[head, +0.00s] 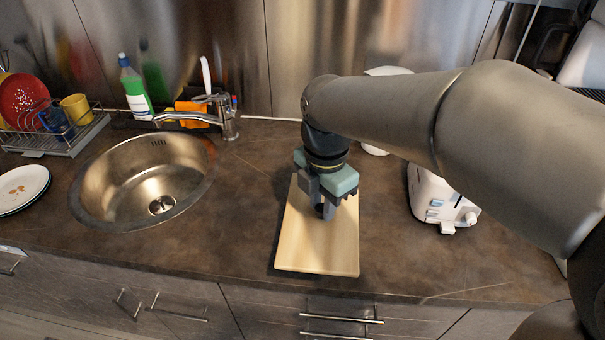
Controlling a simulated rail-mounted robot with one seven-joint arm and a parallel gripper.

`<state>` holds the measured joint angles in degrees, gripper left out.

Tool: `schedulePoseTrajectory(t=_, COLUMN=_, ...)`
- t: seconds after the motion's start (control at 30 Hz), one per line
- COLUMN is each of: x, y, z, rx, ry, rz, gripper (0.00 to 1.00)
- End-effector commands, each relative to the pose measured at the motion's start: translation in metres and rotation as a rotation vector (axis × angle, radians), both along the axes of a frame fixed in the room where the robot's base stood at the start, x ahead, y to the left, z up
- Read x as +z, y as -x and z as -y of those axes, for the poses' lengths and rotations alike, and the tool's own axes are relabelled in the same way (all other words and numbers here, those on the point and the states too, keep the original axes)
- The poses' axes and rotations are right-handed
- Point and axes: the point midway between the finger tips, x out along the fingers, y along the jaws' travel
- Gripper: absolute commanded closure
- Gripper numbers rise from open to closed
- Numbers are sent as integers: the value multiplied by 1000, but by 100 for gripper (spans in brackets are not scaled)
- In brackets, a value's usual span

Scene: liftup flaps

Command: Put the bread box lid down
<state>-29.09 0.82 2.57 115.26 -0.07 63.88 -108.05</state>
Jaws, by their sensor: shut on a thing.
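A light wooden rectangular board (318,256), which appears to be the bread box lid, shows on the counter in the head view, below my arm. It looks flat from here. The box body cannot be made out. My gripper (326,212) points down over the middle of the board, with its fingers closed on a small dark part that looks like the lid's knob. My gripper and arm hide the board's far part, and the fingers hide most of the held part.
A white toaster (437,200) stands right of the board. A round metal sink (110,185) with a tap (228,120) is to the left. A dish rack (75,138) and plates (22,188) are farther left. Bare counter lies on both sides of the board.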

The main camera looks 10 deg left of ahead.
Motion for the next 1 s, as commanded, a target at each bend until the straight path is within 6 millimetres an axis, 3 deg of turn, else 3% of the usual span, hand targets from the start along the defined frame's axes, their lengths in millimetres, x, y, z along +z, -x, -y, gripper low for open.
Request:
schedulePoseTrajectory(t=0.2, x=-23, y=-41, z=-39, rx=2, ry=2, rz=-3, gripper=100)
schedulePoseTrajectory(t=0.4, x=-60, y=-64, z=-59, rx=-1, ry=2, rz=-3, gripper=100)
schedulePoseTrajectory(t=0.73, x=-84, y=-78, z=-72, rx=-1, ry=1, rz=-2, gripper=100)
schedulePoseTrajectory(t=1.0, x=-114, y=-78, z=-72, rx=-2, ry=0, rz=0, gripper=100)
